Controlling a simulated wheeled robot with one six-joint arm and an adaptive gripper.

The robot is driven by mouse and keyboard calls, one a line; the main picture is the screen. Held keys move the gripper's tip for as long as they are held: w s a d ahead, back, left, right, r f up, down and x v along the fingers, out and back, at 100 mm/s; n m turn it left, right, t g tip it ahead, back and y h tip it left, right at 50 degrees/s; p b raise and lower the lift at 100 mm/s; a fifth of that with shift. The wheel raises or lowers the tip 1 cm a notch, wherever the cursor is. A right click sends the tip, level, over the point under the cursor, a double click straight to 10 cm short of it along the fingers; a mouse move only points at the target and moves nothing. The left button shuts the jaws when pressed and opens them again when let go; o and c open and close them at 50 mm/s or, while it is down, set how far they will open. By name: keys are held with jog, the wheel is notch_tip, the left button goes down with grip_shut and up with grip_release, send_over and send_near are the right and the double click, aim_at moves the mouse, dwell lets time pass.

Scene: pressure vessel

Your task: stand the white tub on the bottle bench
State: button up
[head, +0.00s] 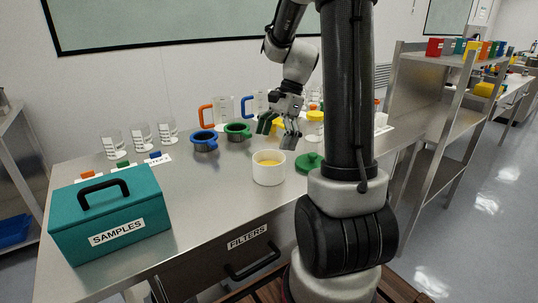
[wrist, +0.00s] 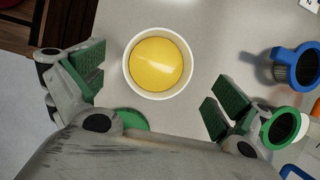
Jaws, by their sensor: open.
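The white tub (head: 268,176) stands upright on the steel bench, with something yellow inside it. In the wrist view the tub (wrist: 158,97) shows from above, just beyond the fingers and between their lines. My gripper (head: 279,130) is open and empty above and behind the tub in the head view. In the wrist view my gripper (wrist: 148,86) has its green-padded fingers wide apart, not touching the tub. I see no label that marks the bottle bench.
A green lid (head: 310,163) lies right of the tub. Blue (head: 204,140) and green (head: 238,130) ringed filters stand behind it. A teal SAMPLES box (head: 108,212) is at the front left, and beakers (head: 141,135) stand behind. A steel shelf (head: 440,60) is at right.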

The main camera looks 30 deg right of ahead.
jog(key=v, duration=0.6)
jog(key=s+a+r+n+t+h, duration=0.2)
jog(key=s+a+n, duration=0.1)
jog(key=s+n, duration=0.5)
jog(key=s+a+r+n+t+h, duration=0.2)
jog(key=s+a+n, duration=0.2)
jog(key=s+n, duration=0.4)
jog(key=shift+s+a+n+t, duration=0.25)
jog(key=shift+s+n+t, duration=0.05)
jog(key=shift+n, duration=0.5)
